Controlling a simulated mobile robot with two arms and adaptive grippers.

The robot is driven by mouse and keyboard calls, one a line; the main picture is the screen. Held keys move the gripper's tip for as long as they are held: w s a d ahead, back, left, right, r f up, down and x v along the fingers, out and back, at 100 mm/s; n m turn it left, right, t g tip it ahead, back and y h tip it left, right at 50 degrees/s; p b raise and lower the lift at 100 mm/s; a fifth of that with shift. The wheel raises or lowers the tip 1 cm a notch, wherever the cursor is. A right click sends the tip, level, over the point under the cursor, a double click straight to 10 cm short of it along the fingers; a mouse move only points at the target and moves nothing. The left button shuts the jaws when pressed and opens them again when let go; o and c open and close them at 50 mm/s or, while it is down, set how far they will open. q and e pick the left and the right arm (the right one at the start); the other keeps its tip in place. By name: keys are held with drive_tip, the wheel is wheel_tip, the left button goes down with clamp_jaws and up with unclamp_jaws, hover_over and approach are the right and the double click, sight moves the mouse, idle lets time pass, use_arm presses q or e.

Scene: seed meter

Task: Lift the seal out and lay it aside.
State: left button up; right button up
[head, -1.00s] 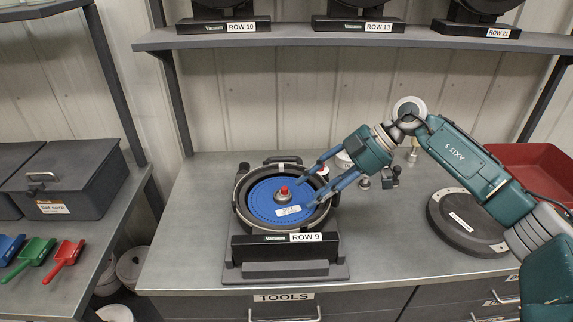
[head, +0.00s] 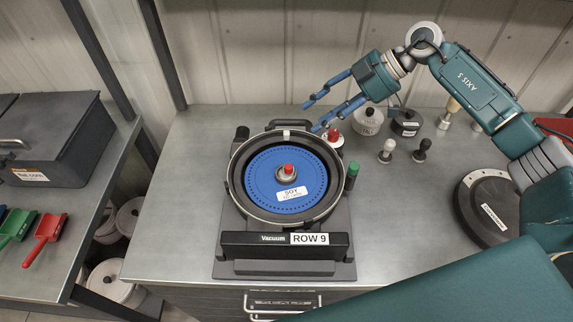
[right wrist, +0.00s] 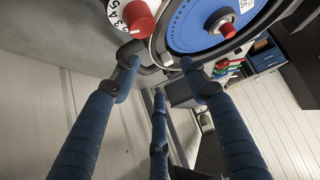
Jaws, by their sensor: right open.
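The seed meter (head: 226,222) marked ROW 9 stands on the grey bench, its round housing open at the top. A blue seed disc (head: 262,182) with a SOY label and a red-tipped hub (head: 288,170) lies inside. A dark ring surrounds the disc; I cannot tell whether it is the seal. My right gripper (head: 312,115) is open and empty, behind and above the meter's back right rim. In the right wrist view its fingers (right wrist: 162,75) are spread, with the blue disc (right wrist: 196,30) beyond them. My left gripper is not in view.
A red-knobbed dial (head: 333,138) and a green-capped post (head: 352,172) stand at the meter's right. A white pot (head: 368,122) and small knobbed pieces stand behind. A round dark cover (head: 488,207) lies at the right.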

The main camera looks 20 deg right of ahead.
sight(295, 138)
drive_tip(key=p+x, duration=0.1)
drive_tip(key=x, duration=0.2)
drive_tip(key=shift+w+a+f, duration=0.1)
drive_tip(key=shift+w+a, duration=0.05)
drive_tip(key=shift+a, duration=0.05)
drive_tip(key=shift+s+a+f+p, duration=0.15)
drive_tip(key=shift+a+f+p, duration=0.3)
drive_tip(key=shift+a+f, duration=0.1)
drive_tip(key=shift+s+a+f+p, duration=0.2)
drive_tip(key=shift+a+f+p, duration=0.2)
drive_tip(key=shift+a+f, duration=0.3)
drive_tip(key=shift+f, duration=0.25)
drive_tip(key=shift+w+a+f, duration=0.4)
drive_tip(key=shift+w+a, duration=0.15)
drive_tip(key=shift+a, duration=0.05)
drive_tip(key=shift+w+a+r, duration=0.1)
drive_tip(key=shift+a, duration=0.15)
drive_tip(key=shift+a+r, duration=0.1)
drive_tip(key=shift+a, duration=0.05)
drive_tip(key=shift+c, duration=1.1)
drive_tip(key=shift+r, duration=0.1)
drive_tip(key=c, duration=0.5)
drive_tip(key=shift+d, duration=0.2)
drive_tip(key=c, duration=0.4)
drive_tip(key=shift+d, duration=0.25)
clamp_jaws()
